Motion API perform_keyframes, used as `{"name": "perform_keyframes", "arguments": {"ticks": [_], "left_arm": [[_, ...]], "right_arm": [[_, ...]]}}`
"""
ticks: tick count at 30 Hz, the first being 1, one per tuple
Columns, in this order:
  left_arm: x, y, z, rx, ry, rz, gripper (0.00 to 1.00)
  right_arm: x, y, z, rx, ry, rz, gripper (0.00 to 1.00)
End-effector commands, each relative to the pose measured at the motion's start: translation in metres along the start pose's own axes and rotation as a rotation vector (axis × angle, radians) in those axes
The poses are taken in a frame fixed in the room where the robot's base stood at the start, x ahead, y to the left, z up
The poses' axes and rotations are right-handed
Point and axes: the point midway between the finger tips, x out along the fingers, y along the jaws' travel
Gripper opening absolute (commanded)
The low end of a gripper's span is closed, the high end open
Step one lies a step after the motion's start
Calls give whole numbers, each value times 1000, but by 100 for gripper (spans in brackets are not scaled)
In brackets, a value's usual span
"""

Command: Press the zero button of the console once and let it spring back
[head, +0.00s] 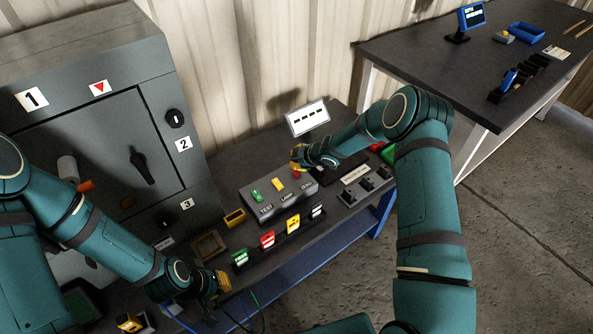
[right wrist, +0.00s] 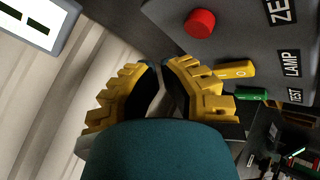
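The console (head: 258,205) is a grey sloped box on the bench. Its red button (head: 296,174) stands at the right end, beside a yellow switch (head: 278,184) and a green one (head: 257,196). In the right wrist view the red button (right wrist: 199,23) sits by a partly cut-off label starting "ZE" (right wrist: 281,10) and looks unpressed. My right gripper (head: 298,158) is at the console's far right edge, close to the button but apart from it. In the right wrist view its fingertips (right wrist: 160,66) are close together with nothing between them. My left gripper (head: 222,283) is low at the bench front; its fingers are unclear.
A display (head: 308,117) showing dashes stands behind the console. A rack of coloured tags (head: 268,240) lies in front. Dark clips or switches (head: 367,184) are to the right. A grey cabinet (head: 130,130) stands left, and another table (head: 470,60) is at back right.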

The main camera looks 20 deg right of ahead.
Motion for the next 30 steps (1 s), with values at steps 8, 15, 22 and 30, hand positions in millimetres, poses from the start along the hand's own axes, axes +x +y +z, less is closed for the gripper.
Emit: {"name": "perform_keyframes", "arguments": {"ticks": [8,15,22,30], "left_arm": [[-26,10,-3,0,0,0,0],[-31,12,-4,0,0,0,0],[-30,11,-3,0,0,0,0],[-30,11,-3,0,0,0,0]], "right_arm": [[-21,15,-15,-1,0,0,0],[-25,18,-18,0,0,0,0],[-25,18,-18,0,0,0,0],[-25,18,-18,0,0,0,0]]}}
